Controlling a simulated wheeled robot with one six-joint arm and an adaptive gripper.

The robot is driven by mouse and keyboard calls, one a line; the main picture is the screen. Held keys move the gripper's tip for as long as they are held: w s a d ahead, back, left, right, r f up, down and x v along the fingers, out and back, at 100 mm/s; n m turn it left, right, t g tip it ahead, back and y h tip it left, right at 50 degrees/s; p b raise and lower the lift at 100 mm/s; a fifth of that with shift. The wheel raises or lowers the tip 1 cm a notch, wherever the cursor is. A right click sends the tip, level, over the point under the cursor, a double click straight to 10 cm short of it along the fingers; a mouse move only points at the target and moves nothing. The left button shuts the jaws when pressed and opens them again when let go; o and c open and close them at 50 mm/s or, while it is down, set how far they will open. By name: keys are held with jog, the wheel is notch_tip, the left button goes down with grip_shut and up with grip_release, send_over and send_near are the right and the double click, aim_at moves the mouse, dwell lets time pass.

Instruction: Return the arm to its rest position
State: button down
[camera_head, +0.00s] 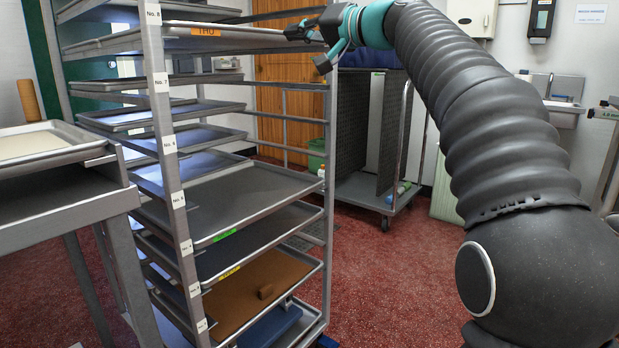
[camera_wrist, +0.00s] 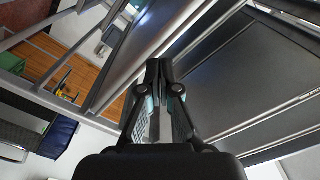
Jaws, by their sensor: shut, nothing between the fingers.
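My arm (camera_head: 480,120) reaches up from the lower right of the head view and bends over to the left at the top. My gripper (camera_head: 297,32) is beside the right edge of the tray rack (camera_head: 161,120), at the height of the tray with the orange THU label (camera_head: 206,32). I cannot tell whether it touches that tray. In the wrist view my gripper (camera_wrist: 158,68) has its fingertips together with nothing between them. Rack trays and rails lie just beyond the fingertips there.
The rack holds several grey trays, with a brown sheet (camera_head: 250,290) low down. A metal table with a shallow tray (camera_head: 75,133) stands at the left. A wheeled cart (camera_head: 362,190) is behind the rack. Red floor (camera_head: 375,270) is clear between rack and arm.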

jog(key=w+d+f+m+h, duration=0.2)
jog(key=w+f+h, duration=0.15)
jog(key=f, duration=0.85)
jog(key=s+d+f+g+h, duration=0.1)
jog(key=s+d+f+h, duration=0.15)
jog(key=f, duration=0.35)
jog(key=s+d+f+g+h, duration=0.1)
jog(key=s+d+f+g, duration=0.15)
jog(key=f, duration=0.45)
jog(key=s+d+f+h+p, duration=0.1)
jog(key=s+d+f+h, duration=0.1)
jog(key=s+f, duration=0.4)
jog(key=s+d+f+g+h, duration=0.1)
jog(key=s+d+f, duration=0.4)
jog(key=s, duration=1.2)
jog(key=s+d+f+g+h+p, duration=0.1)
jog(key=s+d+f+h, duration=0.3)
jog(key=s+f, duration=0.5)
jog(key=shift+s+f+n+p, duration=0.25)
jog(key=shift+s+n+p, duration=0.05)
jog(key=shift+s, duration=1.3)
